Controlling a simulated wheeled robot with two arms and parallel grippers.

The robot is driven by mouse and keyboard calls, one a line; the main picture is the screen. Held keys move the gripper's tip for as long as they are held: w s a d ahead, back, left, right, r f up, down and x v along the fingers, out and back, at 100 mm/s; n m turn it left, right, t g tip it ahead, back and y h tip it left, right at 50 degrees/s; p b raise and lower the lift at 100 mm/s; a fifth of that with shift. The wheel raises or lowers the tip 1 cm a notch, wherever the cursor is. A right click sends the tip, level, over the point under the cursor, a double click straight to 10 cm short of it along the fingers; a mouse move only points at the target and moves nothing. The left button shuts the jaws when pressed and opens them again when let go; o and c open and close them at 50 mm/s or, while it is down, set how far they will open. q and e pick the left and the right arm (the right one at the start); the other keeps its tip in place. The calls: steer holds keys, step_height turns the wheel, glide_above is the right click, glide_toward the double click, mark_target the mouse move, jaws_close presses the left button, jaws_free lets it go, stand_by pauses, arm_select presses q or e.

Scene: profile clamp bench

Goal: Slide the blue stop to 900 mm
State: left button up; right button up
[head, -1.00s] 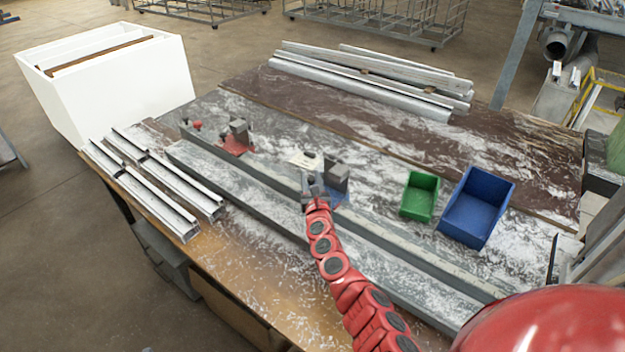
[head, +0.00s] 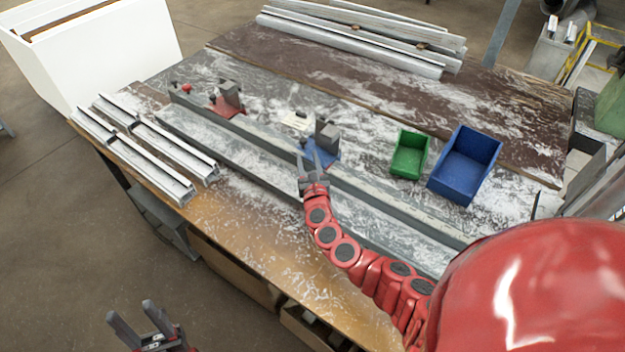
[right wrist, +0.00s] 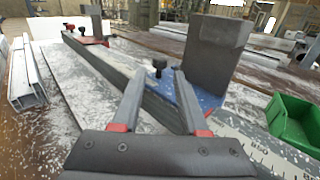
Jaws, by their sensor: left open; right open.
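The blue stop (head: 331,152) has a blue base, a dark grey upright block and a black knob. It sits on the rail (head: 385,194). In the right wrist view the blue stop (right wrist: 214,52) stands just beyond my right gripper (right wrist: 158,74). The black knob (right wrist: 160,66) shows between the open fingers, apparently beyond their tips. In the head view my right gripper (head: 312,163) is empty, on the near side of the stop. A scale with printed numbers (right wrist: 250,143) runs at lower right; I cannot read the stop's position. My left gripper (head: 138,320) is open and empty, off the bench's near side.
A red stop (head: 229,100) sits further left on the rail. A green bin (head: 409,155) and a blue bin (head: 465,168) stand behind the rail at right. Aluminium profiles (head: 150,150) lie at left, more (head: 350,45) at the back. Chips litter the bench.

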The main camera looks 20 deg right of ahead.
steer(key=b+v, duration=0.1)
steer(key=v, duration=0.8)
